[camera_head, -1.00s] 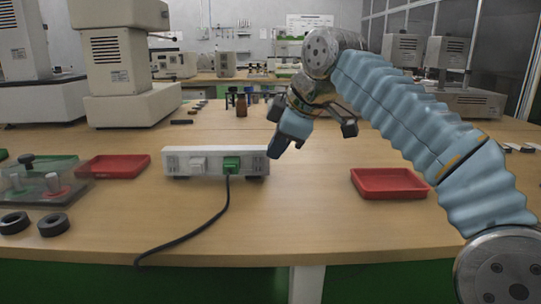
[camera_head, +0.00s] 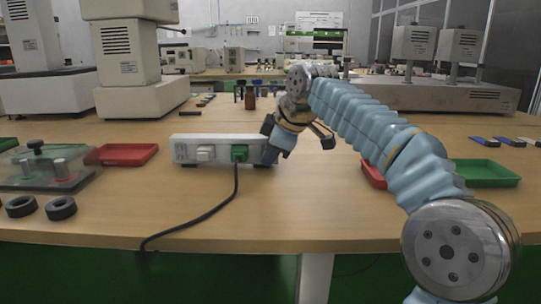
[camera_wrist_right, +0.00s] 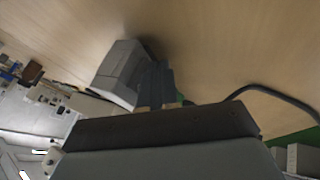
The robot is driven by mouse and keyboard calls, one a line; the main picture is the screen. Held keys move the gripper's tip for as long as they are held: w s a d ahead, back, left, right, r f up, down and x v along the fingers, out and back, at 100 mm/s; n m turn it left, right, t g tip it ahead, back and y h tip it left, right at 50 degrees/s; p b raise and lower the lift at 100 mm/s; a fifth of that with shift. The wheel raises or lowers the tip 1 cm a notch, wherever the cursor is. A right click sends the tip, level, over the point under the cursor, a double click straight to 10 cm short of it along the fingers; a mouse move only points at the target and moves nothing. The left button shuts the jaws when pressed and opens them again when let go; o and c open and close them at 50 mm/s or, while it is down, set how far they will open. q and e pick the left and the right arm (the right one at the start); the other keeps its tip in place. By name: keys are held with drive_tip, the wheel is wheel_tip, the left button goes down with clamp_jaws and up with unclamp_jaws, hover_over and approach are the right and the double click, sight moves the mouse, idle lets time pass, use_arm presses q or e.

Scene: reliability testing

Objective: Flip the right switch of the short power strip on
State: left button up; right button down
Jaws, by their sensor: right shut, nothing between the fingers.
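The short power strip (camera_head: 222,142) is white and lies on the wooden table, left of centre in the head view. A green plug (camera_head: 240,153) with a black cable sits in its front, with a white block (camera_head: 205,153) to the left. My right gripper (camera_head: 270,156) is shut and empty at the strip's right end. It covers that end and hides the right switch. In the right wrist view the shut dark fingers (camera_wrist_right: 157,86) overlap the pale end of the strip (camera_wrist_right: 120,70). I cannot tell whether they touch. My left gripper is not in view.
A red tray (camera_head: 122,154) and a clear box with knobs (camera_head: 45,170) lie to the left, with black rings (camera_head: 60,208) in front. A red tray (camera_head: 373,175), partly behind my arm, and a green tray (camera_head: 483,173) are right.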

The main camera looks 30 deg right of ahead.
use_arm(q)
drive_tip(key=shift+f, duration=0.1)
use_arm(e)
drive_tip(key=shift+w+d+f+b, duration=0.1)
drive_tip(key=shift+f+b, duration=0.25)
drive_tip(key=shift+b, duration=0.25)
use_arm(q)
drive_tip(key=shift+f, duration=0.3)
use_arm(e)
drive_tip(key=shift+w+r+t, duration=0.1)
drive_tip(key=shift+r+t, duration=0.2)
use_arm(q)
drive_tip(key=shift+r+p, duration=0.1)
drive_tip(key=shift+p, duration=0.2)
